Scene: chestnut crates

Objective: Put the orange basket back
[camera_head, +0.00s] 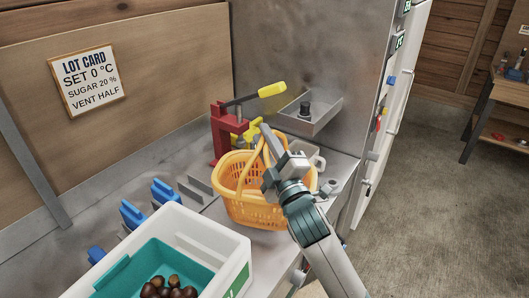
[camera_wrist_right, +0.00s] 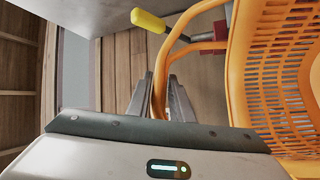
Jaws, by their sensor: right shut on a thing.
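The orange basket (camera_head: 240,205) is at the middle of the head view, over the grey metal counter, with its handle standing up. My right gripper (camera_head: 268,160) comes in from the lower right and is shut on the basket's handle. In the right wrist view the two fingers (camera_wrist_right: 162,98) close around the orange handle (camera_wrist_right: 163,60), and the slotted basket wall (camera_wrist_right: 280,85) fills the right side. I cannot tell whether the basket's bottom touches the counter. My left gripper is not in view.
A red press (camera_head: 222,135) with a yellow-tipped lever stands just behind the basket. A grey metal tray (camera_head: 325,118) holding a dark knob is at the back. A white crate (camera_head: 225,245) with a teal inside and chestnuts is at front left. Blue clamps (camera_head: 165,192) line the wall side.

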